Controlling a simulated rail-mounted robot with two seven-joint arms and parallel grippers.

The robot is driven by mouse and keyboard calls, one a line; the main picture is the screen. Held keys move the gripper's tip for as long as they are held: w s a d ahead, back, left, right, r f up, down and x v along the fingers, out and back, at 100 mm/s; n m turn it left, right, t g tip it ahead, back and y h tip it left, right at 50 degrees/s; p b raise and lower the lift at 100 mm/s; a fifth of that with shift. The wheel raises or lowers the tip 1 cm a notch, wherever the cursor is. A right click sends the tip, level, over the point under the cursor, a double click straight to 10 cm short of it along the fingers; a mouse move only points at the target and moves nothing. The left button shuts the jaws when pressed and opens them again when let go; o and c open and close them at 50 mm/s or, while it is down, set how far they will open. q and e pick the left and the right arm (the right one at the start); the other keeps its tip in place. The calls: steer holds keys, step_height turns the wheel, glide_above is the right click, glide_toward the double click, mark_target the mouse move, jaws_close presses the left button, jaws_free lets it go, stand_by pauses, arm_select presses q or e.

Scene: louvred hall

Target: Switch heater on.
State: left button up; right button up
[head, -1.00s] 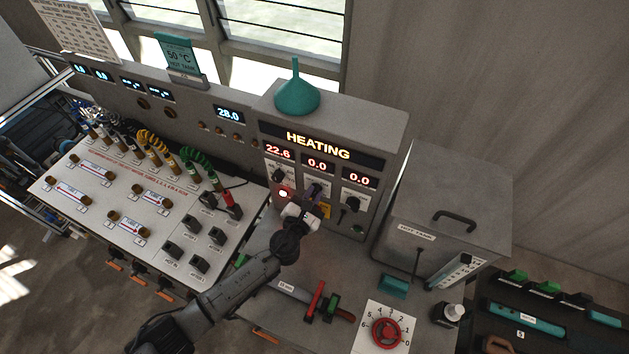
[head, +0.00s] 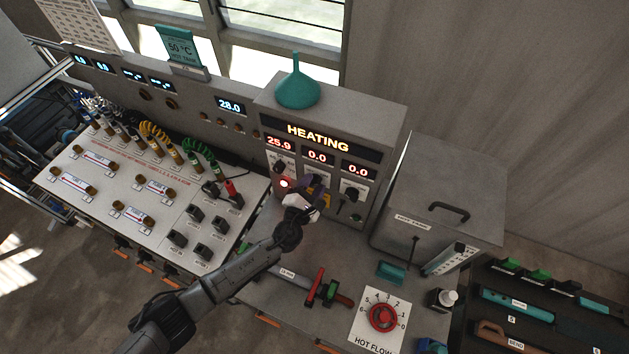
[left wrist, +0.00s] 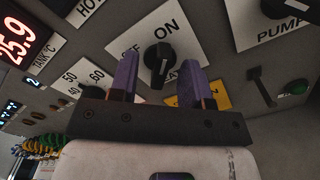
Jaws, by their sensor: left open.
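The control cabinet (head: 379,131) shows a lit HEATING sign (head: 318,138) and a first readout (head: 279,142) of 25.9. A red lamp (head: 285,184) glows below that readout. My left gripper (head: 315,184) is at the cabinet's front and partly hides the middle switch. In the left wrist view, a black rotary knob (left wrist: 158,58) sits on a white OFF/ON plate (left wrist: 184,33). The purple fingers of my left gripper (left wrist: 157,75) are open, with the knob seen between them. I cannot tell whether they touch it. My right gripper is not in view.
A PUMP switch (head: 352,192) is right of the gripper. The hot tank (head: 440,190) stands further right. A red flow dial (head: 383,317) and a red-and-green-handled valve (head: 322,287) lie in front. A switch board (head: 130,190) fills the left.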

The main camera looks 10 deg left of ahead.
arm_select(q)
steer(key=shift+s+a+r+p, duration=0.1)
steer(key=shift+s+a+p, duration=0.05)
steer(key=shift+s+p, duration=0.3)
steer(key=p+v, duration=0.2)
steer(key=v, duration=0.4)
steer(key=shift+s, duration=0.1)
